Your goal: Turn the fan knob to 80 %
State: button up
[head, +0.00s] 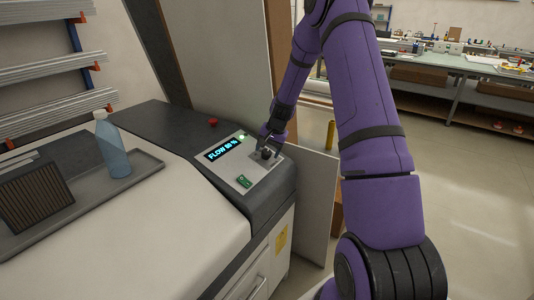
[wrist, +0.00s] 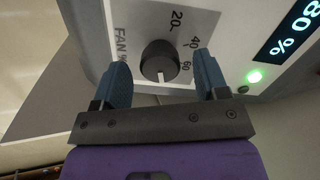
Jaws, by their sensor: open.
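The fan knob (wrist: 158,58) is a dark round knob on a light panel (wrist: 205,22), with "FAN %" and marks 20, 40 and 60 beside it in the wrist view. Its white pointer line faces down toward my gripper's palm, past the 60 mark; no 80 mark is visible there. My gripper (wrist: 162,63) is open, with one blue finger on each side of the knob and visible gaps between. In the head view, my gripper (head: 268,146) is over the knob (head: 266,154). The display (head: 222,149) appears to read "FLOW 80 %".
A green light (head: 241,136) is lit beside the display. A green tag or switch (head: 244,181) and a red button (head: 213,122) are on the machine. A blue bottle (head: 112,148) and dark ribbed box (head: 38,197) stand on a grey tray (head: 148,164) at left.

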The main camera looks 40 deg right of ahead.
jog(key=v, duration=0.9)
jog(key=s+a+r+n+t+h, duration=0.1)
jog(key=s+a+r+n, duration=0.2)
jog(key=s+a+r, duration=0.5)
jog(key=s+a+r+n, duration=0.2)
jog(key=s+a+r, duration=0.4)
jog(key=r, duration=0.4)
jog(key=s+a+r+n, duration=0.1)
jog(key=s+a, duration=0.2)
jog(key=s, duration=0.4)
jog(key=s+a+r+n+t, duration=0.1)
jog(key=s+a+r+n, duration=0.1)
jog(key=s, duration=0.5)
jog(key=s+a+r+n, duration=0.1)
jog(key=s+a+n, duration=0.1)
jog(key=s+a, duration=0.2)
jog(key=shift+s+r+h, duration=0.35)
jog(key=shift+s+h, duration=0.05)
jog(key=shift+s, duration=1.4)
